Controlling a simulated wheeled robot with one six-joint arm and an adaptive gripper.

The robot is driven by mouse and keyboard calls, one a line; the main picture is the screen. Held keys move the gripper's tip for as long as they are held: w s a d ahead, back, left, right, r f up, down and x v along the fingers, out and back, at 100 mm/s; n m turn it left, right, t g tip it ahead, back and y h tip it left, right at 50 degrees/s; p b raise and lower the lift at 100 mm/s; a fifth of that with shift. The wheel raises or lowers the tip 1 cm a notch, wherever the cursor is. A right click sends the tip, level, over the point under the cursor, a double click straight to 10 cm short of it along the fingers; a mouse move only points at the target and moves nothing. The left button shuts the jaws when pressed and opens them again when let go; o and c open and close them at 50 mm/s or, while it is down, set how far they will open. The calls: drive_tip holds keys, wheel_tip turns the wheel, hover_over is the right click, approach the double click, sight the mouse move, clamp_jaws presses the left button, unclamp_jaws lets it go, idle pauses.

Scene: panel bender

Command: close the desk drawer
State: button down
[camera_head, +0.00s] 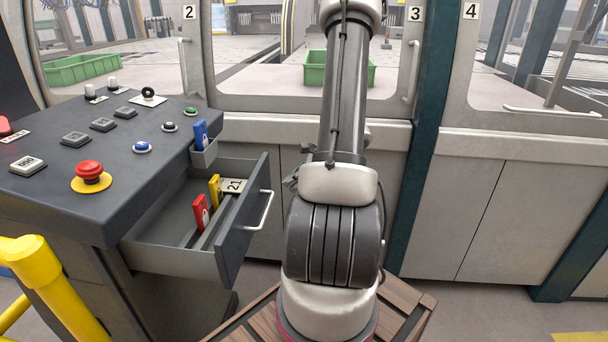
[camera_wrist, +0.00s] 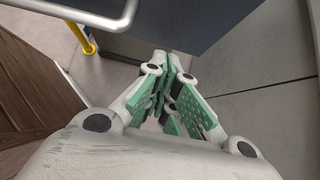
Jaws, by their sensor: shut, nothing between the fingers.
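The desk drawer (camera_head: 178,258) stands pulled out from the grey control desk (camera_head: 120,150) in the head view. Its dark front (camera_head: 243,222) carries a silver bar handle (camera_head: 266,210). Inside lie a red tag (camera_head: 201,214), a yellow tag (camera_head: 215,190) and a label plate. In the wrist view, my gripper (camera_wrist: 168,78) has green-padded fingers drawn together, with nothing between them. The handle (camera_wrist: 98,22) crosses the top left there, apart from the fingers. My gripper is mostly hidden behind my arm in the head view.
A wooden pallet (camera_head: 400,308) lies on the floor around my arm's base; its edge also shows in the wrist view (camera_wrist: 35,95). Yellow railing (camera_head: 32,262) stands at the lower left. Grey machine cabinets (camera_head: 480,205) line the back. Floor at the right is clear.

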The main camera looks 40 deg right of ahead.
drive_tip(key=w+a, duration=0.1)
drive_tip(key=w, duration=0.1)
drive_tip(key=w+a+f, duration=0.1)
drive_tip(key=w+a, duration=0.1)
drive_tip(key=shift+w+a+f, duration=0.1)
drive_tip(key=shift+a+f, duration=0.05)
